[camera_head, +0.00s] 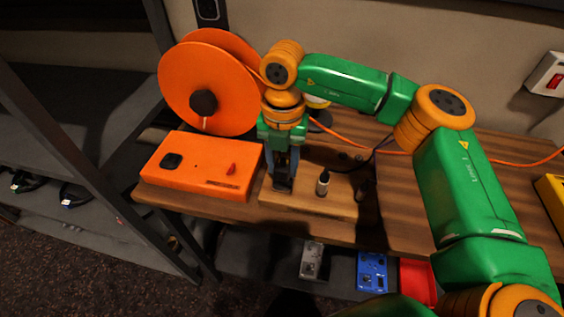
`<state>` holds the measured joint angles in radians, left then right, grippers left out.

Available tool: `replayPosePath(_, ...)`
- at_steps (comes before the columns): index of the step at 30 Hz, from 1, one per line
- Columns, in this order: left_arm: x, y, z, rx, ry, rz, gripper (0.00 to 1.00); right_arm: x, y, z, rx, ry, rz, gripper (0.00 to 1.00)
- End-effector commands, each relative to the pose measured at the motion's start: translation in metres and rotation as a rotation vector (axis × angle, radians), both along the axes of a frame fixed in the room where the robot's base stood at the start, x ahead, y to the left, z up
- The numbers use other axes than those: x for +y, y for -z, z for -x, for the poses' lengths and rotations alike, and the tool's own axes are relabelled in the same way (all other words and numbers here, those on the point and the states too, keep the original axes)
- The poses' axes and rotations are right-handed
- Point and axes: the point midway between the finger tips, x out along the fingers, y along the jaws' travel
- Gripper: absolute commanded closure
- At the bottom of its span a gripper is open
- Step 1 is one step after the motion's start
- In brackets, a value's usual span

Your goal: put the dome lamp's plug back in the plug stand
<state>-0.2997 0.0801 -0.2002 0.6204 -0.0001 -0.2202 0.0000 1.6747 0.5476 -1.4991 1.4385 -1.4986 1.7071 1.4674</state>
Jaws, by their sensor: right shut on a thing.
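My right gripper (282,182) points down at the left part of a light wooden block, which looks like the plug stand (310,205). It is shut on a dark piece that looks like the lamp's plug, mostly hidden between the fingers. I cannot tell whether this piece is seated in the stand or just above it. A small black plug-like piece with a white tip (323,183) stands upright on the block, right of the gripper. A dark piece (362,189) stands farther right. The dome lamp (318,102) seems to be the pale yellow-white thing mostly hidden behind my right arm. My left gripper is out of view.
An orange box (198,166) with a black switch sits left of the stand. A large orange cable reel (207,85) stands behind it, and an orange cable (500,162) runs right. A shelf below holds several small boxes, including a blue one (372,272).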

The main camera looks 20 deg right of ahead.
Motion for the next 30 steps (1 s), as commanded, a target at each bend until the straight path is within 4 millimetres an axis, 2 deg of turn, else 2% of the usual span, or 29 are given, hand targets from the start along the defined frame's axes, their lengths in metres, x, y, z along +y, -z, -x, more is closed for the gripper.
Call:
replayPosePath(11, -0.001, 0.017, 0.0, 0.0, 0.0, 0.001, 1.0, 0.0, 0.019, 0.0, 0.0, 0.001, 0.0, 1.0)
replayPosePath(30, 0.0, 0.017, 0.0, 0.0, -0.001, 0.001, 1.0, 0.0, 0.018, 0.0, -0.001, 0.0, -0.001, 1.0)
